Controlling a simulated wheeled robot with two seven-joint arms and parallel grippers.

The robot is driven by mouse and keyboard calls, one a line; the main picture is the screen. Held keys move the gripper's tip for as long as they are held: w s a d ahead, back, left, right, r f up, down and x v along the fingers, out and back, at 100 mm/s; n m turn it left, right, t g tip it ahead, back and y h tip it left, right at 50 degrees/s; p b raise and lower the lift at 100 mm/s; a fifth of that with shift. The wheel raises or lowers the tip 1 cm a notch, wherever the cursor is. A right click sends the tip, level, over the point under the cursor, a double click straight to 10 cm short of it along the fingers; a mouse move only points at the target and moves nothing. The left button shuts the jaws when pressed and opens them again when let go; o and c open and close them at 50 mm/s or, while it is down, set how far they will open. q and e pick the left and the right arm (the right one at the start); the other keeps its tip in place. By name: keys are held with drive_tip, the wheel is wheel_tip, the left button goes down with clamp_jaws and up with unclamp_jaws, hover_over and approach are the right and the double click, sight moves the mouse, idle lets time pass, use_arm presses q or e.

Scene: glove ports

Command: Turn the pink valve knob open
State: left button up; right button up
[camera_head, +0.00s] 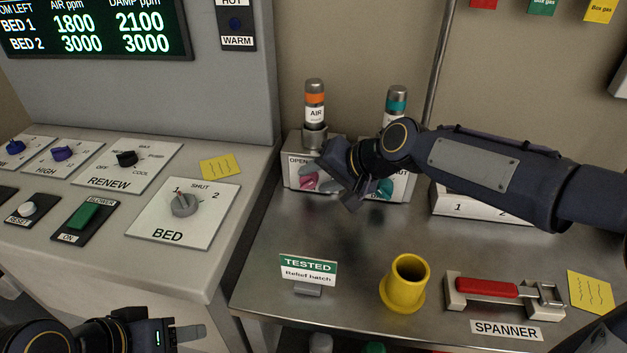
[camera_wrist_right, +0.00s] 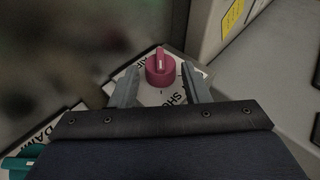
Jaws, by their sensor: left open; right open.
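The pink valve knob (camera_head: 308,180) is on the front of the box under the AIR bottle (camera_head: 315,106), partly hidden by my right gripper in the head view. In the right wrist view the pink knob (camera_wrist_right: 160,69) shows whole, with a raised grip bar and a white mark. My right gripper (camera_wrist_right: 160,77) is open, its two fingers on either side of the knob with gaps between. I cannot tell how deep the fingers reach. In the head view my right gripper (camera_head: 335,190) is just in front of the box. My left gripper (camera_head: 190,332) is at the lower left, away from the knob.
A teal knob (camera_head: 381,188) is on the box to the right, below a teal-banded bottle (camera_head: 396,104). The BED panel (camera_head: 183,213) is to the left.

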drive_tip(key=shift+x, duration=1)
drive_tip(key=shift+c, duration=0.2)
